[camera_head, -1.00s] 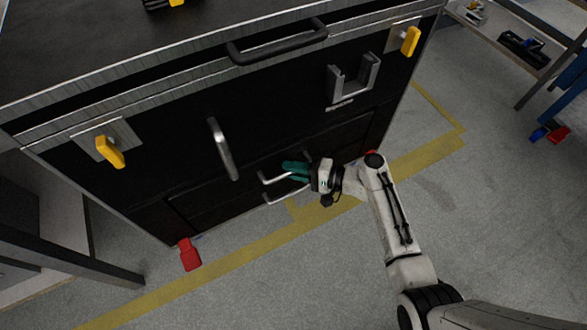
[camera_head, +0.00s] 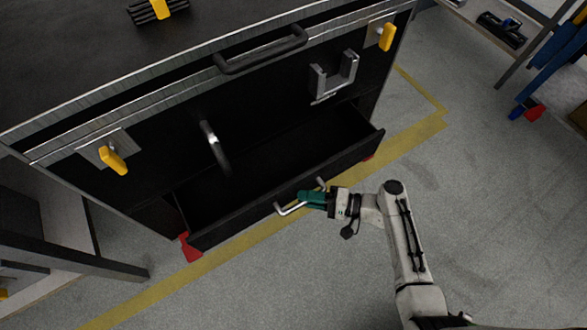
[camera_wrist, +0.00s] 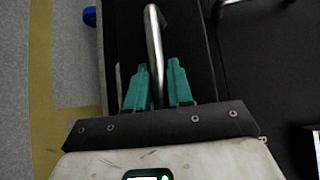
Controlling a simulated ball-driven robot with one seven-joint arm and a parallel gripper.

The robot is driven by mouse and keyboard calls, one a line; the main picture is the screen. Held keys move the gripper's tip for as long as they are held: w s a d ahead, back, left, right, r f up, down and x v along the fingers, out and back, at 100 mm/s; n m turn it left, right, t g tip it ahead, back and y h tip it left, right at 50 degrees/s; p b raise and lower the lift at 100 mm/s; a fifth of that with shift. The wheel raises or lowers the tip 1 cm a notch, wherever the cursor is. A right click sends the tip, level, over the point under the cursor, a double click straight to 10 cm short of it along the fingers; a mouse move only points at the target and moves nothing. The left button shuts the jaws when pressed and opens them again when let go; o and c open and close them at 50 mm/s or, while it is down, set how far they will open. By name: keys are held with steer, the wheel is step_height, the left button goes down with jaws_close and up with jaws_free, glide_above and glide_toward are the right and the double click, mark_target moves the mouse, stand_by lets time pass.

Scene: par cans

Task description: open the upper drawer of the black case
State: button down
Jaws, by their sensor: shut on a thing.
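The black case (camera_head: 265,128) stands on the floor with a drawer (camera_head: 290,195) pulled well out from its lower front. The inside of this drawer is dark and looks empty. Its silver bar handle (camera_head: 289,210) is on the drawer's front. My gripper (camera_head: 304,198), with green fingers, is at the handle, shut on it. In the wrist view the silver handle (camera_wrist: 153,45) runs between the two green fingers (camera_wrist: 156,82). The lower drawer is hidden below the open one.
Yellow latches (camera_head: 113,160) and a black bar handle (camera_head: 262,50) are higher on the case. A grey bracket (camera_head: 334,76) sticks out at right. Red feet (camera_head: 190,247) show at the bottom corners. Grey floor with yellow tape (camera_head: 225,256) lies clear in front.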

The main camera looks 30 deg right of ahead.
steer(key=s+p, duration=0.2)
steer(key=s, duration=1.1)
steer(key=shift+s+p, duration=0.2)
steer(key=shift+p, duration=0.15)
steer(key=c, duration=1.1)
jaws_free()
steer(key=v, duration=1)
steer(key=shift+s+d+p, duration=0.25)
steer(key=shift+p, duration=0.2)
